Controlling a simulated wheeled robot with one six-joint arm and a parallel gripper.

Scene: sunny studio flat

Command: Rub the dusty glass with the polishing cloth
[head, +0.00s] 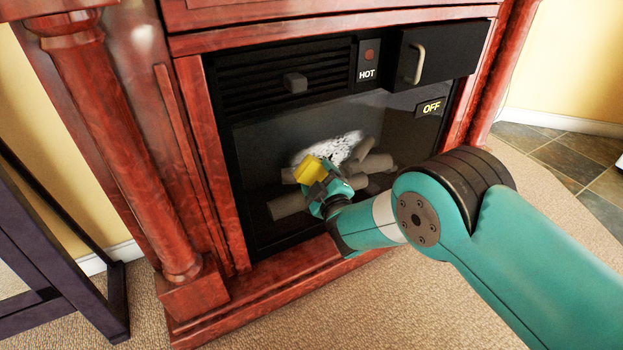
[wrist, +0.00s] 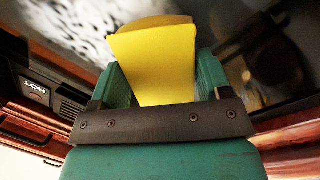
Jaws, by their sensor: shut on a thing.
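The dusty glass (head: 270,136) is the dark front pane of the fireplace, with logs showing behind it. A white speckled dust patch (head: 335,148) lies on it near the middle; the patch also shows at the upper left in the wrist view (wrist: 60,25). My gripper (head: 318,180) is shut on the yellow polishing cloth (head: 308,168), which also shows between the fingers in the wrist view (wrist: 155,65). The cloth is at the lower left of the patch in the head view, close to the glass. I cannot tell whether it touches the pane.
A dark frame (head: 60,270) stands at left.

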